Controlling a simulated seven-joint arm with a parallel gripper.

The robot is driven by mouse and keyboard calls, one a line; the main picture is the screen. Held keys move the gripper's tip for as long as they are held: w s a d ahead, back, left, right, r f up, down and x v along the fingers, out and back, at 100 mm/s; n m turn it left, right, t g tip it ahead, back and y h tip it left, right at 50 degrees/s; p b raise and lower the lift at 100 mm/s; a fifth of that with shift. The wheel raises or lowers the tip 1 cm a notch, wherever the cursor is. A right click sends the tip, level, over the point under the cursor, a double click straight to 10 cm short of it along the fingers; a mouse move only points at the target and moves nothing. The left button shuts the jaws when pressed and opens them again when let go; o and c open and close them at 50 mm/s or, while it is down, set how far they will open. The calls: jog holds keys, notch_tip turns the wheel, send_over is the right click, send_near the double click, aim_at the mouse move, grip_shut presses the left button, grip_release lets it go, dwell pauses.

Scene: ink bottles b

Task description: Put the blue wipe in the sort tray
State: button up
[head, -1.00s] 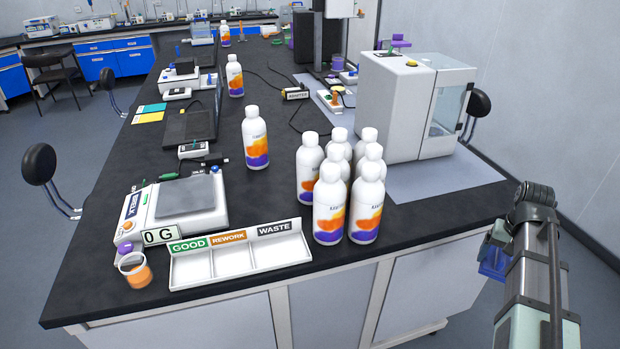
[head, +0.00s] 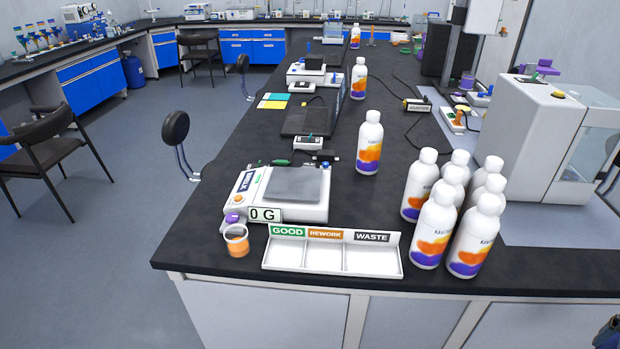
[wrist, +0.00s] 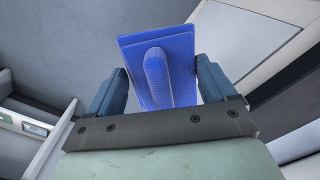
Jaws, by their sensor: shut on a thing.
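The blue wipe (wrist: 178,55) is a flat blue pad with a raised rounded grip. My gripper (wrist: 160,72) is shut on it, with one dark blue finger on each side, in the wrist view. The white sort tray (head: 370,262) stands at the near edge of the bench in the head view. Its compartments are labelled GOOD, REWORK and WASTE from left to right and look empty. In the head view only a small piece of my arm shows at the bottom right corner; the gripper and wipe are out of that picture, away from the tray.
Several white bottles (head: 436,232) cluster just right of the tray. A scale (head: 295,185) reading 0 G stands behind it, and a small cup of orange liquid (head: 237,243) is at its left. A lone bottle (head: 369,145) stands farther back. A white machine (head: 530,135) is at right.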

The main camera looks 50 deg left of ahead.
jog(key=shift+w, duration=0.45)
jog(key=s+f, duration=0.7)
jog(key=f, duration=0.1)
jog(key=shift+s+f, duration=0.3)
jog(key=shift+s, duration=0.1)
jog(key=shift+a, duration=0.1)
